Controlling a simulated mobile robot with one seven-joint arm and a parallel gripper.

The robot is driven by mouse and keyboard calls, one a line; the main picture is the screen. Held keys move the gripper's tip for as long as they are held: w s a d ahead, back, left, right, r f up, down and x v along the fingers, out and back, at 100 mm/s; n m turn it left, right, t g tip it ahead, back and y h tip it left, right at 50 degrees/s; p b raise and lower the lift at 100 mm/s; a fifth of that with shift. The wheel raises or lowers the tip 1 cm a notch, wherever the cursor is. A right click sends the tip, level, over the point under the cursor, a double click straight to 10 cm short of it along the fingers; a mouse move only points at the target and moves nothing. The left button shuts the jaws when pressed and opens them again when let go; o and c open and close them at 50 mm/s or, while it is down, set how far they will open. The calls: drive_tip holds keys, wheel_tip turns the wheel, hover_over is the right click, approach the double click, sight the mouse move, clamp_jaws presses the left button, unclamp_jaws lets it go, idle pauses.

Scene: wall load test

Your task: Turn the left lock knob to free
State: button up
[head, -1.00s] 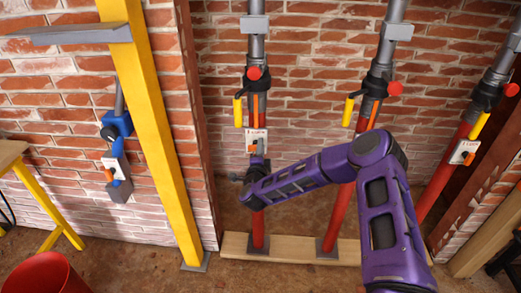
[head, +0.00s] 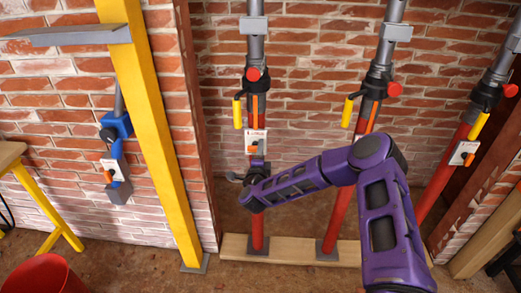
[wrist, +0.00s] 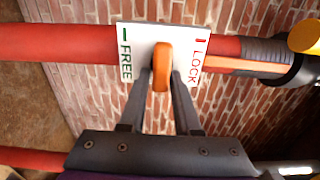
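The left lock knob is an orange lever (wrist: 161,66) on a white plate (wrist: 190,36) fixed across a red prop. In the wrist view it points toward my gripper, between the green FREE mark on the left and the red LOCK mark on the right. My gripper (wrist: 162,80) has one dark finger on each side of the knob's near end. The fingers are apart, with the knob between them and narrow gaps visible; contact is unclear. In the head view the plate (head: 256,136) is on the leftmost red prop, with my gripper (head: 257,157) just below it.
Two more red props with similar plates stand to the right, one plate at far right (head: 463,153). A yellow post (head: 160,130) and a blue bracket (head: 118,125) are at left. A brick wall lies behind, a wooden sill (head: 290,249) below.

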drive_tip(key=shift+o, duration=1.2)
drive_tip(key=shift+s, duration=0.1)
drive_tip(key=s+p, duration=0.1)
drive_tip(key=s, duration=1.6)
drive_tip(key=shift+s+a, duration=0.15)
drive_tip(key=shift+a, duration=0.15)
